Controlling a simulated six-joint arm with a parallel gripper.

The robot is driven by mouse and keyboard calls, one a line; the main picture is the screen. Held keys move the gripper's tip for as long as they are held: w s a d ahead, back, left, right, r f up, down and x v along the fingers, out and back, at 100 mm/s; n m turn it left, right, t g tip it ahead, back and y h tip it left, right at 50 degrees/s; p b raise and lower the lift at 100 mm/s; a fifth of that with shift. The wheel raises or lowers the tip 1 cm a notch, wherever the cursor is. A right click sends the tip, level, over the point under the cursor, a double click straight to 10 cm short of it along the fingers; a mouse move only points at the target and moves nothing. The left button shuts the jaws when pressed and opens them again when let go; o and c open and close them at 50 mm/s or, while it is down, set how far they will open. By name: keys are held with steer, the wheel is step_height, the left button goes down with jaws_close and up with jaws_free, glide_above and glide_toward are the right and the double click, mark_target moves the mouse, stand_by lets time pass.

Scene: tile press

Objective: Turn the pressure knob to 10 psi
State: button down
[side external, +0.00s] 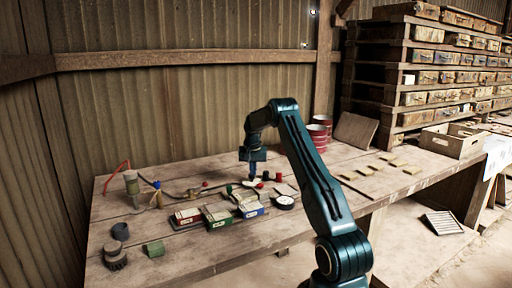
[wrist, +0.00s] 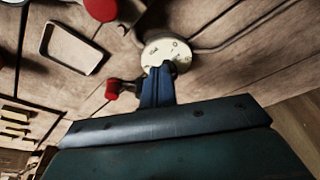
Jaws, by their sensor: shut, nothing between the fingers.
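A round cream dial plate (wrist: 165,48) with dark markings shows in the wrist view, just beyond my fingertips. In the side external view it is a small pale disc (side external: 245,184) on the table, below my gripper. My gripper (wrist: 162,70) is shut, with its blue fingers together and empty. It points down over the near edge of the dial, and the fingers cover part of it. In the side external view my gripper (side external: 252,177) is low over the dial. I cannot tell whether the fingertips touch it. The knob's pointer and the setting cannot be read.
A red-capped valve (wrist: 113,90) stands left of my fingers, and another red knob (wrist: 101,8) is at the top. A grey pipe (wrist: 235,38) runs right from the dial. A black-rimmed gauge (side external: 285,202) and several small boxes (side external: 219,216) lie nearby. The table's front right is mostly clear.

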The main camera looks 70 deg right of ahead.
steer(key=shift+f, duration=1.05)
steer(key=shift+w+d, duration=0.15)
steer(key=shift+d, duration=0.1)
steer(key=shift+w+a, duration=0.1)
steer(key=shift+w, duration=0.35)
stand_by(0.6)
steer(key=shift+s+a, duration=0.1)
steer(key=shift+a, duration=0.35)
steer(key=shift+r, duration=0.1)
step_height(320, 180, up, 6)
steer(key=shift+f, duration=0.1)
stand_by(0.7)
